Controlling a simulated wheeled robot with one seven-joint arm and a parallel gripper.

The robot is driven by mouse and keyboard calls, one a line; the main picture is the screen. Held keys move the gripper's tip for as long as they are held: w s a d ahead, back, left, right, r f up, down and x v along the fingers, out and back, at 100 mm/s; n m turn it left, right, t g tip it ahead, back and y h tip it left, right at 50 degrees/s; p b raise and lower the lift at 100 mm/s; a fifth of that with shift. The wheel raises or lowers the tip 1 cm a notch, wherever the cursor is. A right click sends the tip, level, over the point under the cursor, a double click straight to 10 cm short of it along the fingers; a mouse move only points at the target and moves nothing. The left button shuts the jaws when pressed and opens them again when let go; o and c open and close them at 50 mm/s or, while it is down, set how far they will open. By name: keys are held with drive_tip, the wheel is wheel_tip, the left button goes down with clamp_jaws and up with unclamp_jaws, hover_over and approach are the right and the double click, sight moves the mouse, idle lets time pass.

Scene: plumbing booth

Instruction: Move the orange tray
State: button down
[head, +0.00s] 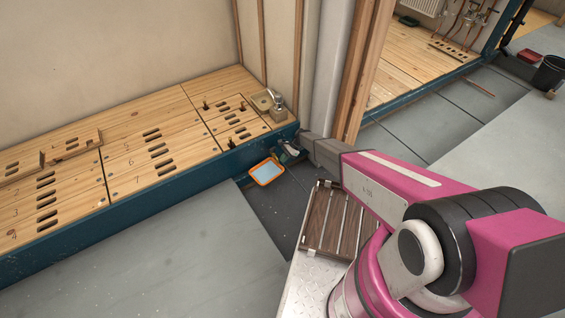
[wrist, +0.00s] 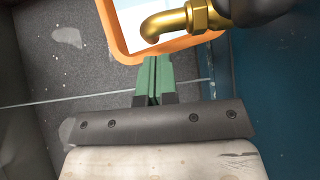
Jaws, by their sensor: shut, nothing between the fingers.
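The orange tray (head: 267,171) lies on the dark floor strip beside the blue edge of the raised wooden floor. It has an orange rim and a pale blue-white inside. In the wrist view its rim (wrist: 120,46) shows at the top and the rest is cut off by the frame. My gripper (wrist: 152,60) is shut and empty, its green fingers together, with their tips at the near rim in the picture. I cannot tell whether they touch it. In the head view my gripper (head: 289,150) is just right of and beyond the tray.
A brass bent spout (wrist: 176,22) overlaps the tray in the wrist view. The blue edge (head: 190,172) of the wooden platform runs close by the tray. A slatted wooden rack (head: 337,222) is to the right. Grey floor (head: 170,260) in front is clear.

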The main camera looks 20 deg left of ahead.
wheel_tip(320, 180, up, 8)
hover_over(256, 180)
drive_tip(key=w+a, duration=0.1)
drive_tip(key=a, duration=0.1)
drive_tip(key=w+d+f, duration=0.4)
drive_tip(key=w+d, duration=0.3)
drive_tip(key=d, duration=0.1)
drive_tip(key=x, duration=0.9)
drive_tip(key=shift+s, duration=0.5)
drive_tip(key=shift+a, duration=0.1)
